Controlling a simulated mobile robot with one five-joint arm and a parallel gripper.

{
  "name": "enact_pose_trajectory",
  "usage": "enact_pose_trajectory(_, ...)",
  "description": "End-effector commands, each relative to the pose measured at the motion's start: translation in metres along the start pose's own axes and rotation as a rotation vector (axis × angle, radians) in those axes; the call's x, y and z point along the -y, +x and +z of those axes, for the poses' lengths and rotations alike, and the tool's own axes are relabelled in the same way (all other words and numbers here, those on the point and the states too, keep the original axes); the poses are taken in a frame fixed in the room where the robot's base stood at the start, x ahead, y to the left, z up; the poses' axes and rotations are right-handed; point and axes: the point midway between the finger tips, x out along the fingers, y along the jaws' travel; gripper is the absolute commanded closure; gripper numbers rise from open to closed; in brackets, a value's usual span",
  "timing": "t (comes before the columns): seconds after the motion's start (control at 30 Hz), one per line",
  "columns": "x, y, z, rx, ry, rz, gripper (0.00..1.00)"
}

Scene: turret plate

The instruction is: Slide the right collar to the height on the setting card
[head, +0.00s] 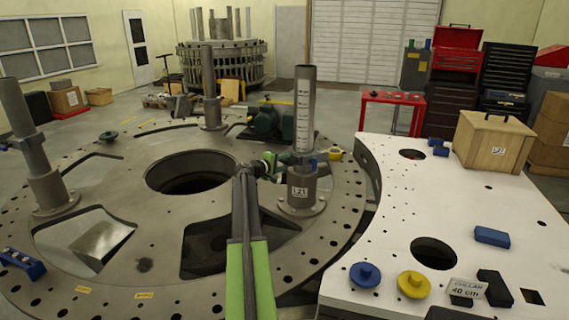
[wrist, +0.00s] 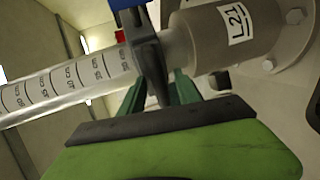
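The right post (head: 303,100) stands upright with a printed scale on its side. Its dark collar (head: 297,158) sits low on it, just above the base flange labelled L21 (head: 300,190). In the wrist view the post (wrist: 60,82) lies sideways, and the dark collar (wrist: 149,55) is around it near the base, with blue and red parts. My gripper (head: 268,163) is at the collar's left side. In the wrist view its green fingers (wrist: 160,92) lie on either side of the collar's lug; whether they touch it is unclear. The setting card (head: 468,289) reads "COLLAR 40 cm".
Two more posts rise from the round plate (head: 110,170), which has a large central hole and cut-outs. The white table (head: 385,200) at right holds a wooden box (head: 494,140), blue and yellow knobs and several blocks. A green motor (head: 265,121) stands behind the right post.

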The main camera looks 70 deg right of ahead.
Motion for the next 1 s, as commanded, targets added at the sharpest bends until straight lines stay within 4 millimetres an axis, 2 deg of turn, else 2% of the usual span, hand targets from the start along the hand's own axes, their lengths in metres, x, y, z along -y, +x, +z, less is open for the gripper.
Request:
enact_pose_trajectory(0.07, 0.0, -0.0004, -0.0002, 0.0, 0.0, 0.0, 0.64)
enact_pose_trajectory(0.33, 0.0001, -0.0008, -0.0006, 0.0, 0.0, 0.0, 0.99)
enact_pose_trajectory(1.0, 0.0005, -0.0016, -0.0013, -0.001, 0.0, 0.0, 1.0)
